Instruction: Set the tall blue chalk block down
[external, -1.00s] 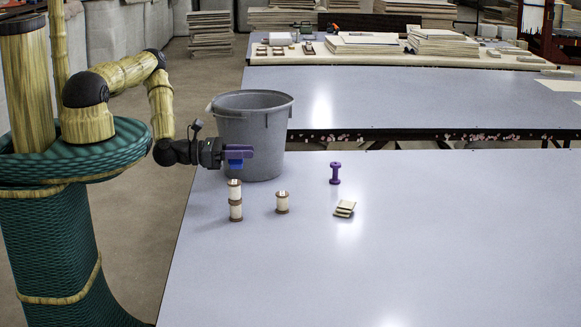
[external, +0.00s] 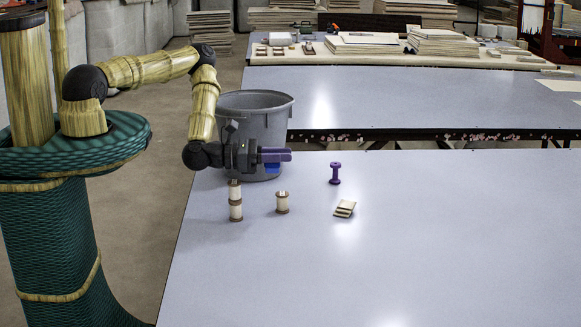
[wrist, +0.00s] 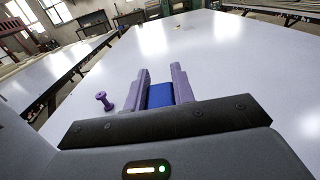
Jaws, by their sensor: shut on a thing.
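The blue chalk block (wrist: 160,95) is between the two purple fingers of my gripper (wrist: 162,84) in the wrist view. In the external view my gripper (external: 274,155) is level above the left part of the table, in front of the grey bucket. It is shut on the block, and a bit of blue (external: 273,166) shows under the fingers. The block appears to be held clear of the tabletop. Its lower end and full height are partly hidden by the gripper.
Two stacked cream spools (external: 235,209) stand below and left of my gripper, and a single spool (external: 282,202) just right of them. The grey bucket (external: 268,108) is behind. The table's (external: 440,240) right side is clear.

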